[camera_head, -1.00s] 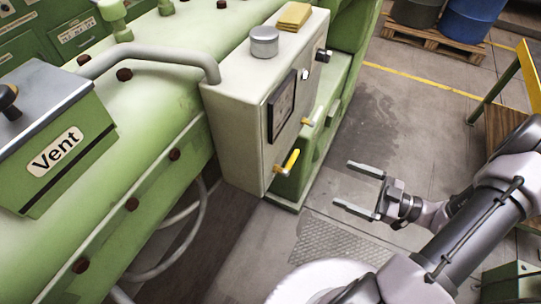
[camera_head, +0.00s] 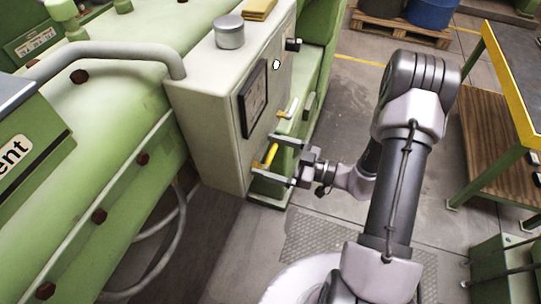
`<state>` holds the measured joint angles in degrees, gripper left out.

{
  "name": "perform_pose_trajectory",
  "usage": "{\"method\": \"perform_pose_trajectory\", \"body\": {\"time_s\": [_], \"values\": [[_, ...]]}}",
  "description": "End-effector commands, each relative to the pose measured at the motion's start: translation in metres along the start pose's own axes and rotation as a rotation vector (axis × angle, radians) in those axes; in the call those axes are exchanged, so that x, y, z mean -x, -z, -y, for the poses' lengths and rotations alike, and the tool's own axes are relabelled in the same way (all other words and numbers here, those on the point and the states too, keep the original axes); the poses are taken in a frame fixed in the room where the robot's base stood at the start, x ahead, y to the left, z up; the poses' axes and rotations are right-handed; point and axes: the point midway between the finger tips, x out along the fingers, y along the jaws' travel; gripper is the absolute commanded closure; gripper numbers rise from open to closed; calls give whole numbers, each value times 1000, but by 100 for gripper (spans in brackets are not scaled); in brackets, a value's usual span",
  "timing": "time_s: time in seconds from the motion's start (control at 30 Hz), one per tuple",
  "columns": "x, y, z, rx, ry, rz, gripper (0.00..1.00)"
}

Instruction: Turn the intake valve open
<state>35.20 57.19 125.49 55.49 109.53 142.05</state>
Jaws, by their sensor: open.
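A pale grey control box (camera_head: 215,110) is fixed to the side of the green machine, with a dark framed panel (camera_head: 253,97) on its front. Low on that front is a yellow valve handle (camera_head: 271,154), and a second, smaller yellow-tipped handle (camera_head: 285,112) sits above it. My gripper (camera_head: 278,162) is open at the lower yellow handle, with one finger above it and one below. I cannot tell whether either finger touches the handle. No label shows which handle is the intake valve.
The green machine (camera_head: 110,110) fills the left, with a grey pipe (camera_head: 100,48) along its top. A yellow-edged table (camera_head: 505,80) stands at the right. Barrels on a wooden pallet (camera_head: 400,30) are at the back. Bare floor (camera_head: 345,110) lies between.

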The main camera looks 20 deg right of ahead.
Motion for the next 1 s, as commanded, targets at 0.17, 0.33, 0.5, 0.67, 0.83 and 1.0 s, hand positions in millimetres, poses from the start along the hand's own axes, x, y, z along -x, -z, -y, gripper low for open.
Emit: {"method": "perform_pose_trajectory", "body": {"time_s": [0.17,0.33,0.5,0.67,0.83,1.0], "values": [[0,0,0,0,0,0,8],[0,0,0,0,0,0,41],[0,0,0,0,0,0,75],[1,0,0,2,0,0,90],[1,2,0,28,0,0,90],[1,7,0,111,1,1,90]]}}
